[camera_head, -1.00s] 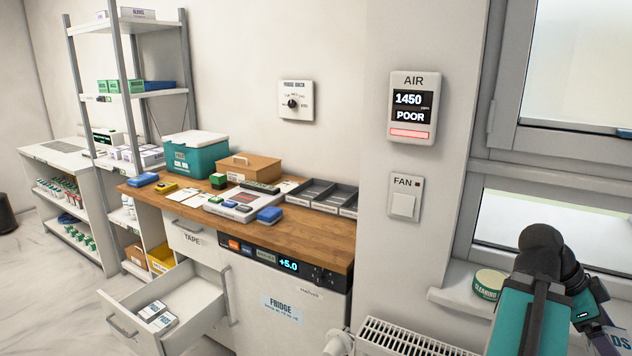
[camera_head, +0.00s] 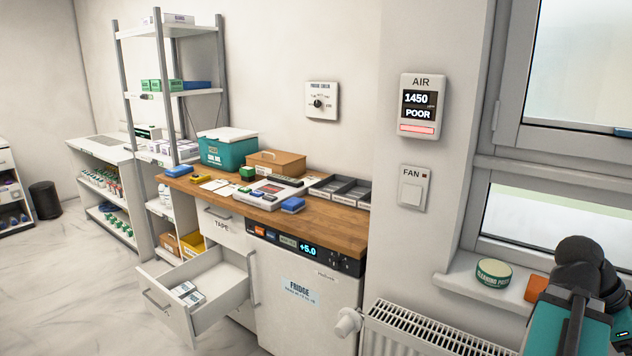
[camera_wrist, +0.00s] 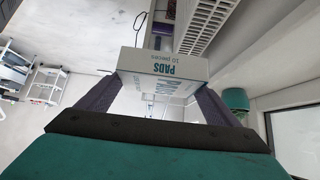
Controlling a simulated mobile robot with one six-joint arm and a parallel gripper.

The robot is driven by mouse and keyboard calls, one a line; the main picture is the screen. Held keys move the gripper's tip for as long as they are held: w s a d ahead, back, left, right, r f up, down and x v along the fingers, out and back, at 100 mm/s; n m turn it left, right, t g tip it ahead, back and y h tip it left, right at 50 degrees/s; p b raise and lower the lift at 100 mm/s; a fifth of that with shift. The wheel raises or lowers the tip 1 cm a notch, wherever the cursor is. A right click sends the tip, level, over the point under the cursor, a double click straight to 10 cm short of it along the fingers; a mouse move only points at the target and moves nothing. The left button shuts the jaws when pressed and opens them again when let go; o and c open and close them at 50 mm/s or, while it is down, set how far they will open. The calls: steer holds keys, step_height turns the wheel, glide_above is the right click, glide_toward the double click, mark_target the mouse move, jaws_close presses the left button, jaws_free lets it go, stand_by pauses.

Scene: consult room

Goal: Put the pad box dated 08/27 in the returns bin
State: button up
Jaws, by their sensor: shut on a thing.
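A white box with teal lettering "PADS 10 pieces" (camera_wrist: 165,66) is held in my gripper (camera_wrist: 158,95) in the wrist view. The text looks upside down there, and no date can be read on the side that shows. The two dark fingers press on its left and right sides. In the head view my arm is at the bottom right, and the gripper and box are out of frame. Small white boxes (camera_head: 187,293) lie in the open drawer (camera_head: 222,305); their print is too small to read. I cannot identify a returns bin.
A wooden counter (camera_head: 325,226) above the fridge (camera_head: 297,305) holds a teal cooler (camera_head: 228,151), a brown box (camera_head: 276,164) and grey trays (camera_head: 341,190). A radiator (camera_head: 425,330) is below the windowsill. A dark round bin (camera_head: 44,200) stands far left. The left floor is open.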

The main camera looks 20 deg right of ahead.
steer(key=shift+w+a+f+n, duration=0.1)
steer(key=shift+w+a+n, duration=0.15)
steer(key=shift+w, duration=0.6)
steer(key=shift+w+a+n, duration=0.15)
steer(key=shift+w+a, duration=0.1)
steer(key=shift+w, duration=0.55)
steer(key=w+a+f+n+t+h, duration=0.1)
steer(key=w+a+f+n+t, duration=0.15)
steer(key=w+a, duration=0.65)
steer(key=w+a+f+n+t+h, duration=0.15)
steer(key=w+a+n, duration=0.3)
steer(key=w, duration=0.85)
steer(key=w+a+f+n+t+h, duration=0.1)
steer(key=w+a+f+n+t, duration=0.2)
steer(key=w+a, duration=0.55)
steer(key=w+a+n+t+y, duration=0.4)
steer(key=w+a+n, duration=0.4)
steer(key=w+a, duration=0.3)
steer(key=w+a+f+n+t+y, duration=0.1)
steer(key=w+a+n+t+y, duration=0.3)
steer(key=w+a+n, duration=0.5)
steer(key=shift+w+a+f+t+y, duration=0.15)
steer(key=shift+w+a+t+y, duration=0.8)
steer(key=shift+a, duration=3.5)
steer(key=shift+w+g+h, duration=0.3)
steer(key=shift+w+g, duration=0.05)
steer(key=shift+g, duration=0.2)
steer(key=shift+a, duration=0.2)
